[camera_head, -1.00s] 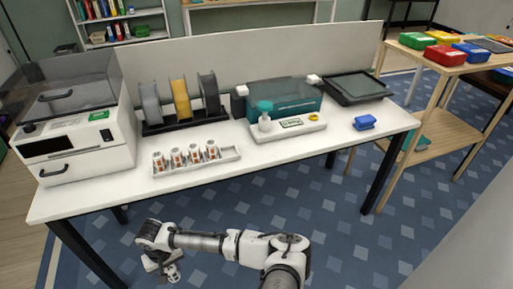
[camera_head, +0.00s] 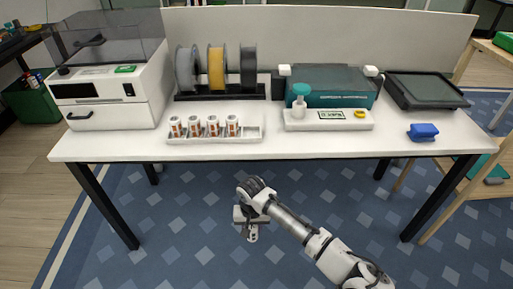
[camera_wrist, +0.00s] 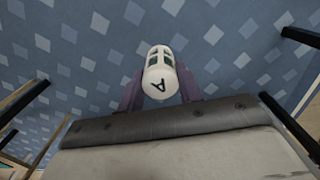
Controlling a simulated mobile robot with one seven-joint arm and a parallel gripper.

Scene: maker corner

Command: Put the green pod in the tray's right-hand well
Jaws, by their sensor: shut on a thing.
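My gripper (camera_head: 247,222) is in front of the table and appears lower than its top. In the wrist view my gripper (camera_wrist: 160,90) is shut on a small pod (camera_wrist: 160,78). The pod has a white end marked with a black "A" and dark panels on its side; I cannot clearly tell its green colour. The white tray (camera_head: 214,138) lies near the table's front edge. Several white pods with orange-brown labels stand upright in it, and its right-hand well (camera_head: 250,133) looks empty. The wrist view does not show the tray.
Behind the tray stands a rack of spools (camera_head: 217,70). A white machine (camera_head: 107,95) is at the left. Right of the tray are a white scale with a teal-capped bottle (camera_head: 299,104) and a blue block (camera_head: 423,132). Floor before the table is clear.

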